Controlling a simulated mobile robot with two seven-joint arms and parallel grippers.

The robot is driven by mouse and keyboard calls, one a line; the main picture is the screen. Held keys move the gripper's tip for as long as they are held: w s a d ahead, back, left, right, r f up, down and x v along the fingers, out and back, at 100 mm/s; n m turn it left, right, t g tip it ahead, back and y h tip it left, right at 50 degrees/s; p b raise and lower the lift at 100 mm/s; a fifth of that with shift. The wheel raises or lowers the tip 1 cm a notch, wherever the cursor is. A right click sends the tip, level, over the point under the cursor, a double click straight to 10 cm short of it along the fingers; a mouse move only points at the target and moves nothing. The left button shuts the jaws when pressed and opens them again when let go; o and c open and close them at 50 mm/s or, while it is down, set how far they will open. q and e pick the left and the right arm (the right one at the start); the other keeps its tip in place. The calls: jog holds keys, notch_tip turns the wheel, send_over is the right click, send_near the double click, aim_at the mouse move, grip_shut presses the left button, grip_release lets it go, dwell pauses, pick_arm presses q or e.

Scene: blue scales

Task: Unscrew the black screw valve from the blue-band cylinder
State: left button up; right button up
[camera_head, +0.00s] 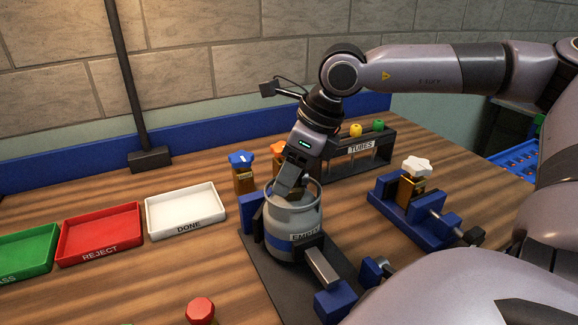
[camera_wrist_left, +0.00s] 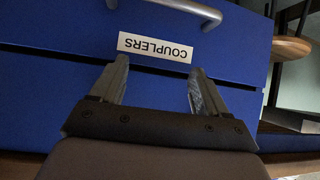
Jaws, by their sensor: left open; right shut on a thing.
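The blue-band cylinder (camera_head: 290,219) is grey with a blue band and an "EMPTY" label. It stands upright in a blue vise (camera_head: 335,304) on a dark plate. My right gripper (camera_head: 286,192) reaches down from above, tilted, into the cylinder's open collar. It is shut on what appears to be the black screw valve, which the gripper and collar hide. My left gripper (camera_wrist_left: 160,75) is open and empty in the left wrist view, in front of a blue drawer labelled "COUPLERS" (camera_wrist_left: 155,47).
Red (camera_head: 101,236), white (camera_head: 187,213) and green (camera_head: 24,254) trays lie at left. A tube rack (camera_head: 361,160) and blue-knobbed valve (camera_head: 241,160) stand behind the cylinder. Another vise (camera_head: 405,216) holds a white-knobbed valve (camera_head: 416,167) at right. A red knob (camera_head: 200,310) is in front.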

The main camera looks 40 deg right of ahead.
jog(key=n+g, duration=0.1)
jog(key=n, duration=0.2)
jog(key=n+y+p, duration=0.1)
jog(key=n, duration=0.2)
jog(key=shift+d+g, duration=0.2)
jog(key=shift+g, duration=0.2)
jog(key=n, duration=0.2)
jog(key=n+g+y, duration=0.1)
jog(key=n, duration=0.1)
jog(key=shift+n+g, duration=0.3)
jog(key=n+g+b, duration=0.1)
jog(key=n, duration=0.2)
jog(key=shift+r, duration=0.15)
jog(key=o, duration=1.2)
jog(key=shift+c, duration=0.2)
jog(key=shift+o, duration=0.3)
jog(key=shift+w, duration=0.15)
